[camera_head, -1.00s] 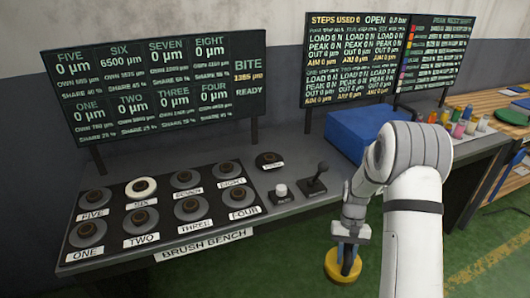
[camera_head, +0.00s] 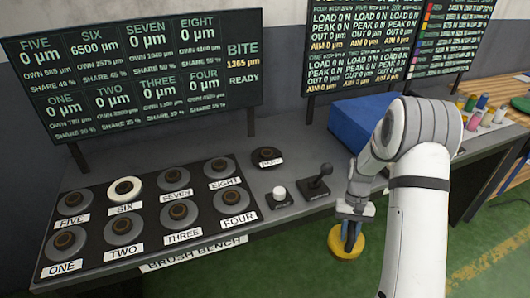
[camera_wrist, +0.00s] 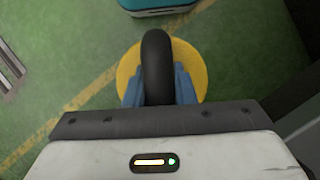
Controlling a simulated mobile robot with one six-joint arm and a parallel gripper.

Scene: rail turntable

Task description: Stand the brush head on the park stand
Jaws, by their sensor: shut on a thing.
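My gripper (camera_head: 352,230) is shut on the brush head (camera_head: 345,244), a yellow disc with a dark rounded grip on top. It hangs over the green floor, off the front edge of the bench. In the wrist view the blue fingers close on both sides of the dark grip, and the yellow disc (camera_wrist: 196,72) shows beneath it. The park stand (camera_head: 267,157) looks to be the dark round seat with a small label, at the back of the bench right of EIGHT. It is bare. My gripper is in front and to the right of it.
The brush bench (camera_head: 195,252) has several numbered seats; SIX (camera_head: 125,190) has a white ring. A white button (camera_head: 280,193) and a black lever (camera_head: 318,181) stand between the stand and my arm. A blue box (camera_head: 365,126) is behind my arm. Display screens rise along the back.

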